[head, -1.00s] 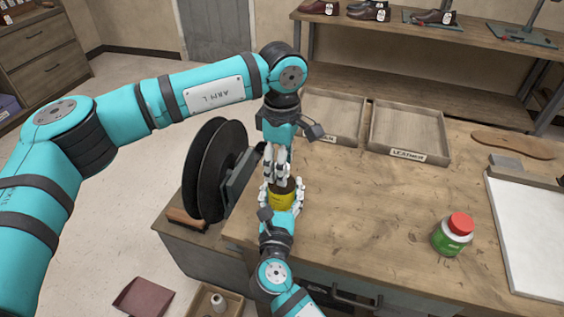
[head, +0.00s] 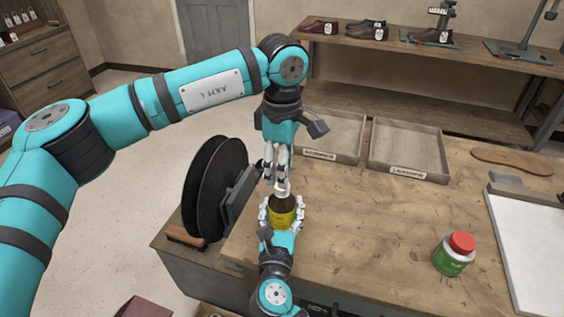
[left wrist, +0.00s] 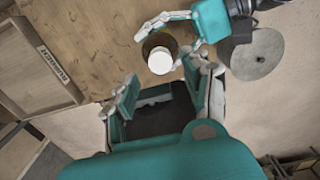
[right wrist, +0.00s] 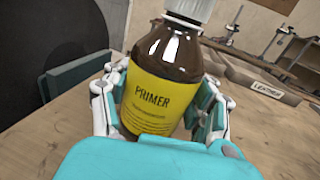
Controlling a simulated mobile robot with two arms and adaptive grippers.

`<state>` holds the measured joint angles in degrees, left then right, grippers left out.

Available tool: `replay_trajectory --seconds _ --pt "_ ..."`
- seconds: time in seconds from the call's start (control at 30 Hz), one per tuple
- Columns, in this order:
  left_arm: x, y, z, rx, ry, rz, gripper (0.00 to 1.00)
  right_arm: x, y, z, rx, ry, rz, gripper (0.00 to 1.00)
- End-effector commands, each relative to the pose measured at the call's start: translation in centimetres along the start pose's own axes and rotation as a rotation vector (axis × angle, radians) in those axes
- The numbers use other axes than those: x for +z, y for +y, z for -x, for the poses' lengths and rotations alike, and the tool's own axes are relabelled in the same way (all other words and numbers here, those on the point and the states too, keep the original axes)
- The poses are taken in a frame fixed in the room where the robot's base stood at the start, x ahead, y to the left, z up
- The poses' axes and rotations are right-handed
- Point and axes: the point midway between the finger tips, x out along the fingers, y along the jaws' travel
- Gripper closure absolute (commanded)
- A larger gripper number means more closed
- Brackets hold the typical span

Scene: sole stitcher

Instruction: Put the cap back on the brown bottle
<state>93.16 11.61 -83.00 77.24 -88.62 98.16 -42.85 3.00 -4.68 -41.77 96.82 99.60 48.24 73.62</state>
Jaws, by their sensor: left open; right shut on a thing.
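The brown bottle (right wrist: 165,60) has a yellow PRIMER label and stands upright at the table's near left edge. My right gripper (head: 281,214) is shut around its body, with fingers on both sides in the right wrist view (right wrist: 160,110). The white cap (right wrist: 192,8) sits on top of the bottle's neck; it also shows from above in the left wrist view (left wrist: 160,61). I cannot tell how tight it is. My left gripper (head: 278,184) points down just above the cap. Its fingers are open and empty in the left wrist view (left wrist: 166,92).
A black reel (head: 215,187) stands left of the bottle, close to my left gripper. Two wooden trays (head: 409,149) lie behind. A green jar with a red lid (head: 455,254) stands to the right. The table's middle (head: 365,220) is clear.

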Motion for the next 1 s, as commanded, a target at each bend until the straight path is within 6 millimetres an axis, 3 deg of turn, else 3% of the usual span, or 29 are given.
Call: replay_trajectory --seconds 0.17,0.4,0.6,0.8,1.0 --pt "0.1 0.0 0.7 0.001 -0.001 0.237 0.51 0.0 0.0 0.0 0.0 -0.001 0.0 1.0" --pt "0.0 0.0 2.2 0.002 -0.001 0.735 0.51 0.0 0.0 0.0 0.0 -0.001 0.0 1.0" --pt "0.0 0.0 3.0 0.001 -0.001 1.047 0.51 0.0 0.0 0.0 0.0 -0.001 0.0 1.0" --pt "0.0 0.0 3.4 0.001 -0.001 1.182 0.51 0.0 0.0 0.0 0.0 -0.001 0.0 1.0" --pt "0.0 0.0 3.4 0.001 -0.001 1.195 0.51 0.0 0.0 0.0 0.0 -0.001 0.0 1.0"
